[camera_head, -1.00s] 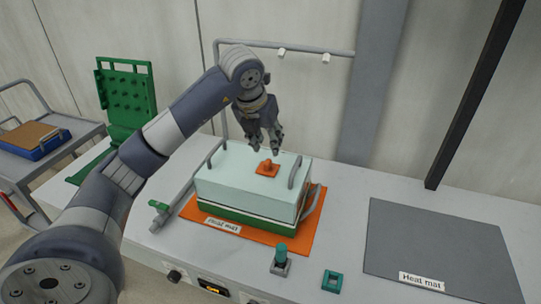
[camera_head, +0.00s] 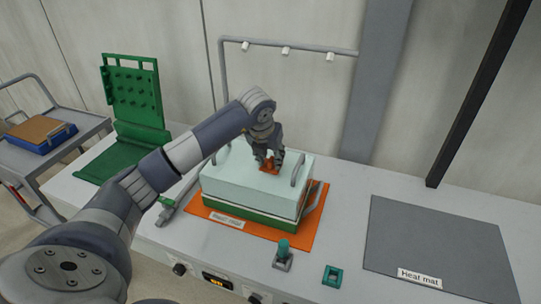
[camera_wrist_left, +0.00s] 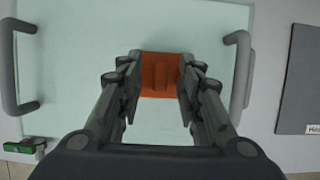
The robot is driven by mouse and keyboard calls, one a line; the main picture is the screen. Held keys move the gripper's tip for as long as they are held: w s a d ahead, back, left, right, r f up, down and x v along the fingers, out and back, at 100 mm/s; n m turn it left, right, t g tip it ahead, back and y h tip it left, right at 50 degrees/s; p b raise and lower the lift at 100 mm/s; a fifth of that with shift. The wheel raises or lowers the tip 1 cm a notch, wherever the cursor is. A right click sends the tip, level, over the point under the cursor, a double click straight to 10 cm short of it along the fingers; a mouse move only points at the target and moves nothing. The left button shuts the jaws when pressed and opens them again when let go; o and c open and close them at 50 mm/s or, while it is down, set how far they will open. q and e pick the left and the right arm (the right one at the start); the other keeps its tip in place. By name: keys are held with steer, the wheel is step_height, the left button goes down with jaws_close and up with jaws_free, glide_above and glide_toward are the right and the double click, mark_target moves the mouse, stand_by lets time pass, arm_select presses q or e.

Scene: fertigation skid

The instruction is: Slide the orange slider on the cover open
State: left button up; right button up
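The orange slider (camera_head: 270,166) sits on top of the pale, translucent cover (camera_head: 235,183). In the left wrist view the slider (camera_wrist_left: 160,76) is a flat orange plate with a raised tab in its middle. My left gripper (camera_head: 269,167) points down right over the slider. In the left wrist view my left gripper (camera_wrist_left: 160,85) has its fingers apart, one on each side of the tab, with gaps showing between them and the tab. The cover has a grey handle at each end and sits on a green tray (camera_head: 240,212). My right gripper is not in view.
The cover stands on an orange mat (camera_head: 305,238). A grey heat mat (camera_head: 435,245) lies bare at the right. A teal-topped knob (camera_head: 283,250) and a teal square frame (camera_head: 332,275) are in front. A grey pipe (camera_head: 300,46) with nozzles runs behind.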

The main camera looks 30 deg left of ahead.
arm_select(q)
jaws_close()
steer(key=shift+a+f, duration=0.1)
steer(key=shift+a, duration=0.2)
steer(key=a+b, duration=0.1)
steer(key=a, duration=0.1)
steer(key=s+a+b, duration=0.1)
steer(key=a, duration=0.2)
steer(key=shift+s+b, duration=0.2)
steer(key=shift+b, duration=0.15)
steer(key=shift+a, duration=0.25)
jaws_free()
